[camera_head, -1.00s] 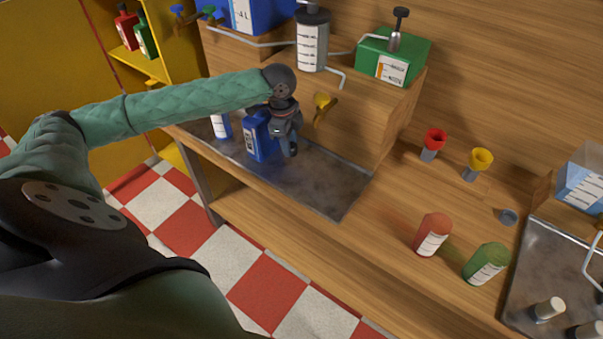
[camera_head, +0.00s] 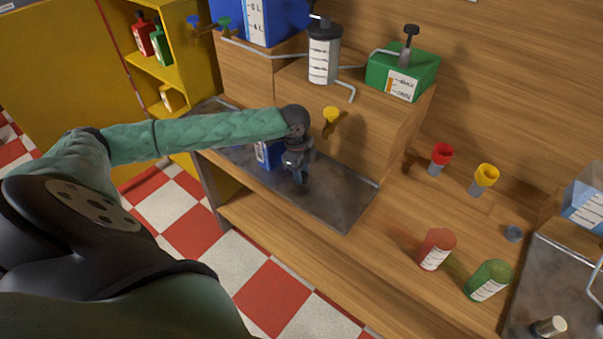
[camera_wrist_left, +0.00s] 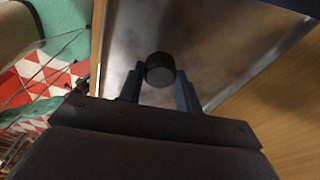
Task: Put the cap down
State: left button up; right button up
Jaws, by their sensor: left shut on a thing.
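The cap (camera_wrist_left: 160,69) is a small, dark, round piece held between the two fingers of my left gripper (camera_wrist_left: 159,88) in the left wrist view. In the head view my left gripper (camera_head: 301,176) points down over the metal tray (camera_head: 345,212) on the bench. The cap cannot be made out in the head view. A blue bottle (camera_head: 264,153) stands on the tray just left of my left gripper, partly hidden by the arm. My right gripper is in neither view.
Red (camera_head: 437,250) and green (camera_head: 489,281) containers stand to the right on the bench. The tray's right part is clear. A wooden step with a grey pump canister (camera_head: 323,55) rises behind.

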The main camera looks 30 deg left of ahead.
pick_arm(q)
jog(key=shift+f, duration=0.9)
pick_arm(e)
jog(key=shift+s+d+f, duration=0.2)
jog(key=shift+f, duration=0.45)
pick_arm(q)
jog(key=o, duration=1)
jog(key=shift+f, duration=0.1)
jog(key=shift+c, duration=0.2)
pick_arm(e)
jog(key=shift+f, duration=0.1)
pick_arm(q)
jog(key=shift+r, duration=0.25)
notch_tip(320, 180, up, 12)
jog(key=a+b, duration=0.1)
jog(key=b, duration=0.2)
jog(key=shift+a+f, duration=0.15)
jog(key=shift+a, duration=0.1)
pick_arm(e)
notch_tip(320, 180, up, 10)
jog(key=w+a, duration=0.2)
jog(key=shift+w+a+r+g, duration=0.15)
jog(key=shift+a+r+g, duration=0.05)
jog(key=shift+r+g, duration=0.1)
pick_arm(q)
jog(key=shift+s, duration=0.15)
